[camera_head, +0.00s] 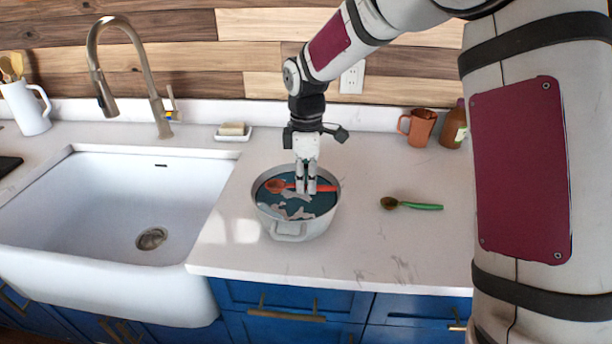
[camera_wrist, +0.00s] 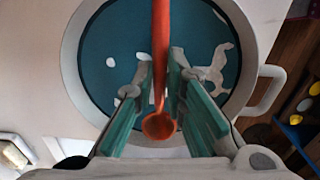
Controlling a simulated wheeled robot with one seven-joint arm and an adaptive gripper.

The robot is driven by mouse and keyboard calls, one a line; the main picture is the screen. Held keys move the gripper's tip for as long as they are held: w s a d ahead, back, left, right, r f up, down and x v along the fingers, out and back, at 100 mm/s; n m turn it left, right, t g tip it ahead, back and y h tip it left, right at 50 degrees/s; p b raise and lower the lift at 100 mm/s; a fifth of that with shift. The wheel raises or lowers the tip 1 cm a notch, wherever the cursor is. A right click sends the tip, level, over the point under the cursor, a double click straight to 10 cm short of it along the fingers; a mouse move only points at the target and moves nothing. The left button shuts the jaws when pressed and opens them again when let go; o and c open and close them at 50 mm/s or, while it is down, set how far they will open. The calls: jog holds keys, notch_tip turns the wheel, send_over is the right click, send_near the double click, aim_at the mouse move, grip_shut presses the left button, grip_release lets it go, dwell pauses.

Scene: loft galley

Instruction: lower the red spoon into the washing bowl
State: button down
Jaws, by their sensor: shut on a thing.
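The red spoon (camera_head: 275,186) lies roughly level across the mouth of the washing bowl (camera_head: 290,230), its head to the left. My gripper (camera_head: 306,189) points down over the bowl and is shut on the spoon's handle. In the wrist view the spoon (camera_wrist: 159,126) runs between the two fingers (camera_wrist: 160,80), and its handle crosses the bowl's dark blue inside. The grey, two-handled bowl (camera_wrist: 245,30) holds what looks like teal water with pale patches. I cannot tell whether the spoon touches the rim or the water.
A green-handled spoon (camera_head: 420,206) lies on the counter right of the bowl. An orange-brown mug (camera_head: 418,128) and brown bottle (camera_head: 454,125) stand at the back right. A soap dish (camera_head: 233,134) is behind the bowl. The white sink (camera_head: 95,210) and tap (camera_head: 150,85) are left.

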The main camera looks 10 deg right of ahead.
jog(key=shift+f+b, duration=0.35)
jog(key=shift+f, duration=0.85)
jog(key=shift+d, duration=0.1)
jog(key=c, duration=1.6)
grip_release()
jog(key=shift+o, duration=0.2)
notch_tip(320, 180, up, 12)
jog(key=s+d+r+m+t+h, duration=0.1)
jog(key=s+d+r+m, duration=0.25)
jog(key=s, duration=0.35)
jog(key=s+d+r+m+t, duration=0.1)
jog(key=s+d+r+m, duration=0.2)
jog(key=s, duration=0.5)
jog(key=s+d+f+m+t+y, duration=0.1)
jog(key=s+d+f+m+t, duration=0.1)
jog(key=s+m, duration=0.7)
jog(key=s, duration=0.6)
jog(key=shift+f+t, duration=0.3)
jog(key=shift+f, duration=0.05)
